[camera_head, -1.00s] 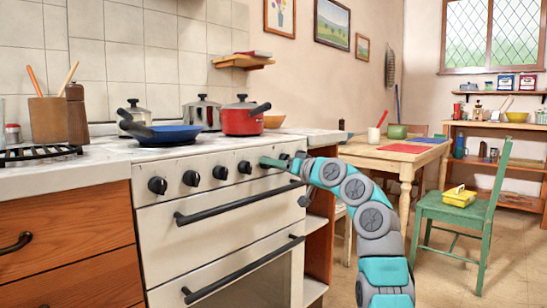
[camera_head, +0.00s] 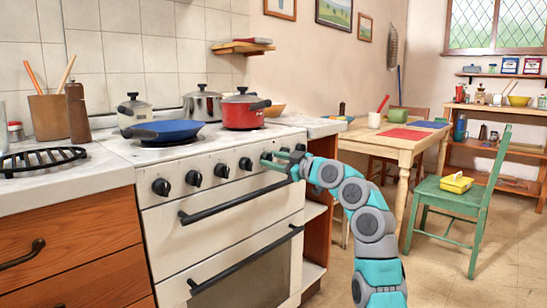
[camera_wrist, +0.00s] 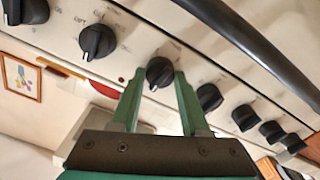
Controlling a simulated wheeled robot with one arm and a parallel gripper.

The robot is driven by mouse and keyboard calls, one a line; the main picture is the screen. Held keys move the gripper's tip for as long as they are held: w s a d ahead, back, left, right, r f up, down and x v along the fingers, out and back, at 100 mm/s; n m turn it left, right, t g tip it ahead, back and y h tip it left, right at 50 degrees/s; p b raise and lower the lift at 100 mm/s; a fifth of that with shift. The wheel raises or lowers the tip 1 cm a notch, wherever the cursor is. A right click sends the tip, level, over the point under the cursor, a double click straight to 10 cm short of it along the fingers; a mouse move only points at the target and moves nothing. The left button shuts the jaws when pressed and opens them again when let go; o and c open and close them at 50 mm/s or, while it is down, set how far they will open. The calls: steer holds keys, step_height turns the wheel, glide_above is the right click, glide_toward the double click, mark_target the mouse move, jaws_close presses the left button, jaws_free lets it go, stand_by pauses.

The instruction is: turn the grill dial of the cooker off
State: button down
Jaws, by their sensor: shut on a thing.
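The cooker (camera_head: 165,220) is white, with a row of black dials along its front panel. My gripper (camera_head: 266,159) reaches the panel from the right, near its right end. In the wrist view my gripper (camera_wrist: 160,76) has its two green fingers on either side of one black dial (camera_wrist: 160,70), shut on it. This dial is third from the right in the row as the head view shows it. Its printed label is too small to read, so I cannot confirm it is the grill dial. A neighbouring dial (camera_wrist: 98,42) stands clear of my fingers.
Below the dials run an oven handle (camera_head: 235,203) and a lower handle (camera_head: 245,262). A wooden table (camera_head: 370,138) and a green chair (camera_head: 455,200) stand to the right.

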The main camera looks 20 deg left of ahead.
steer(key=shift+n, duration=0.6)
steer(key=shift+c, duration=1.9)
jaws_free()
steer(key=shift+a, duration=0.1)
steer(key=shift+f, duration=0.1)
steer(key=shift+b+v, duration=0.8)
steer(key=shift+v, duration=0.25)
steer(key=shift+b+v, duration=1.3)
steer(key=shift+v, duration=1.55)
